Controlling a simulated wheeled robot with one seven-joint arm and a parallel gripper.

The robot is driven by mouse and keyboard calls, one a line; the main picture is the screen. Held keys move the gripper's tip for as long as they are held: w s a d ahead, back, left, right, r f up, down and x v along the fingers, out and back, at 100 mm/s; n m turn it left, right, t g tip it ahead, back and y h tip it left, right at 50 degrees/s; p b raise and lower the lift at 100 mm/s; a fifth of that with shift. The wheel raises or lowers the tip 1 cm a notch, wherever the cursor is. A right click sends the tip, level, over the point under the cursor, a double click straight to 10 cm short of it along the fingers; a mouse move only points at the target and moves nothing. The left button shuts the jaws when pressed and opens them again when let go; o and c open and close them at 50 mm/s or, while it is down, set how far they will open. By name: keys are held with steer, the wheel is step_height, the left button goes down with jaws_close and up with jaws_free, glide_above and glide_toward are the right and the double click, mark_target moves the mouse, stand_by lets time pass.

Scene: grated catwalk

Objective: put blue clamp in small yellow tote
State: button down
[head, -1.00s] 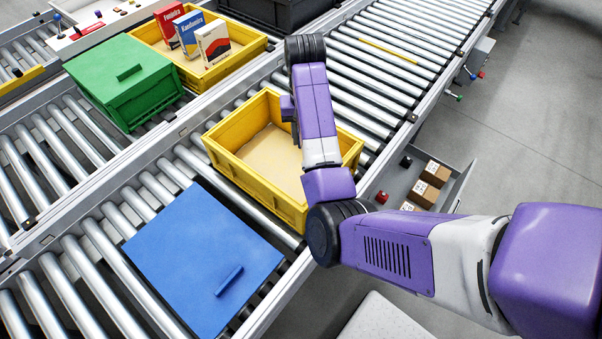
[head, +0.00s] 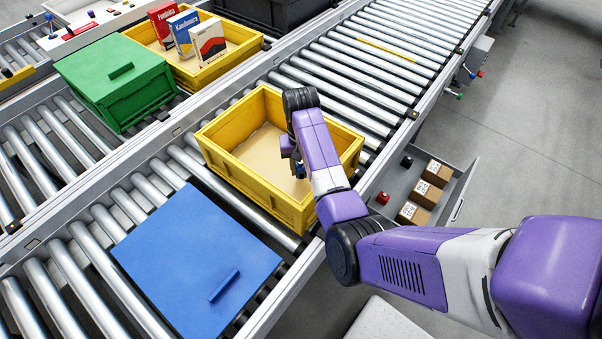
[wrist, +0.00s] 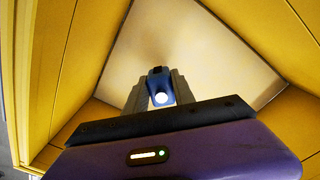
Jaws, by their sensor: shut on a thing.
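The blue clamp (wrist: 160,83) sits between the two grey fingers of my gripper (wrist: 158,78) in the wrist view, with a bright round spot on it. In the head view only a small dark blue bit of the clamp (head: 300,171) shows below my wrist. My gripper is shut on it. A yellow tote (head: 250,182) stands on the near roller conveyor, with a tan floor and no other contents seen. My gripper and the clamp are inside its outline, between its walls in the wrist view. The clamp's height above the floor is hard to tell.
A blue lid or panel (head: 190,255) lies on the rollers in front. A green lidded bin (head: 125,95) and another yellow tote (head: 215,68) holding several boxes stand on the far conveyor. An open drawer (head: 412,180) with small cartons is at right.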

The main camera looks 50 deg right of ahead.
mark_target(301, 174)
steer(key=shift+f, duration=1.7)
steer(key=shift+f, duration=0.2)
steer(key=c, duration=1.1)
jaws_free()
steer(key=shift+o, duration=0.2)
steer(key=shift+r, duration=0.1)
step_height(301, 174, up, 12)
steer(key=shift+r+b, duration=0.15)
steer(key=shift+b, duration=0.2)
